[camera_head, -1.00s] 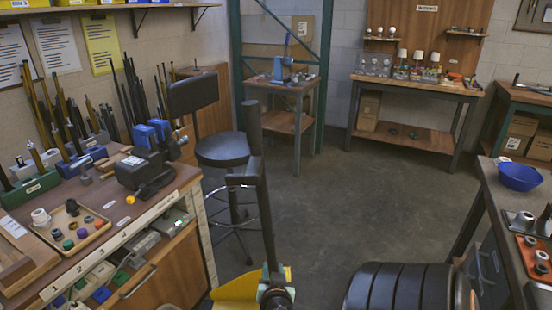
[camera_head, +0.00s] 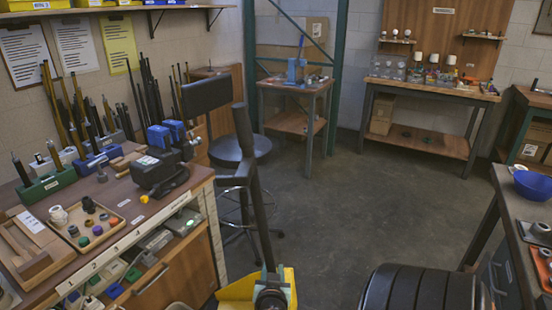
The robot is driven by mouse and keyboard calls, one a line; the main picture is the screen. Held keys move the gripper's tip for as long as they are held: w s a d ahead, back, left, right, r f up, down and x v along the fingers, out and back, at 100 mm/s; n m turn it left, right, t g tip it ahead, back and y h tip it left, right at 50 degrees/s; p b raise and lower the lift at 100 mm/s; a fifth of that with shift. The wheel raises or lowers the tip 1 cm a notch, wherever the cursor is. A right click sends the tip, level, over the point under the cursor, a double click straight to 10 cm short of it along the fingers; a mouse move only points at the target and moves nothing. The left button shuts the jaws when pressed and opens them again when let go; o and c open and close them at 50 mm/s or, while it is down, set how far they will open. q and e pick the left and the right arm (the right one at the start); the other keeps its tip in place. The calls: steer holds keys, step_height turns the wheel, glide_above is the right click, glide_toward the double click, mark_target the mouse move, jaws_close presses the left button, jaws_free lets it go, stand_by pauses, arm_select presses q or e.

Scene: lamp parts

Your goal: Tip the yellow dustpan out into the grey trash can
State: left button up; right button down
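The yellow dustpan (camera_head: 236,288) shows only in part at the bottom centre edge of the head view. A dark round part with green bits (camera_head: 271,294) overlaps it; I cannot tell whether this belongs to my arm. A long black bar (camera_head: 257,205) with a short side piece rises from there, leaning slightly left. A grey, rounded rim (camera_head: 176,307) just shows at the bottom edge left of the dustpan; I cannot tell whether it is the trash can. The dustpan's contents are hidden. I see no fingertips of either gripper.
A workbench (camera_head: 140,202) with rods, a parts tray and drawers stands at the left. A black stool (camera_head: 240,150) stands behind the bar. A large black ribbed form (camera_head: 420,290) fills the lower right. A table with a blue bowl (camera_head: 532,185) is at right. The middle floor is clear.

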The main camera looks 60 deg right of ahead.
steer(key=shift+w+a+r, duration=0.25)
steer(key=shift+w+r, duration=0.25)
steer(key=shift+w, duration=0.15)
steer(key=shift+w+a+r+p, duration=0.15)
steer(key=shift+w+p, duration=0.1)
steer(key=shift+p, duration=0.15)
steer(key=shift+w+a+r+n+g+h+p, duration=0.1)
steer(key=shift+w+a+r+n+p, duration=0.15)
steer(key=shift+w, duration=0.25)
steer(key=shift+w+a+r+n+g+h+p, duration=0.15)
steer(key=shift+w+a, duration=0.15)
steer(key=shift+w, duration=0.15)
steer(key=shift+w+a+r+n+g+h+p, duration=0.1)
steer(key=shift+w+a+r+p, duration=0.15)
steer(key=shift+w, duration=0.25)
steer(key=shift+w+a, duration=0.2)
steer(key=shift+w, duration=0.1)
steer(key=shift+w+a+r+n+p, duration=0.3)
steer(key=shift+w+a, duration=0.25)
steer(key=shift+w, duration=0.3)
steer(key=shift+w+a, duration=0.15)
steer(key=shift+w, duration=0.15)
steer(key=shift+w+a+r+g, duration=0.3)
steer(key=shift+w+a, duration=0.2)
steer(key=shift+w, duration=0.35)
steer(key=shift+w+a+r, duration=0.1)
steer(key=shift+w+a, duration=0.05)
steer(key=shift+w, duration=0.05)
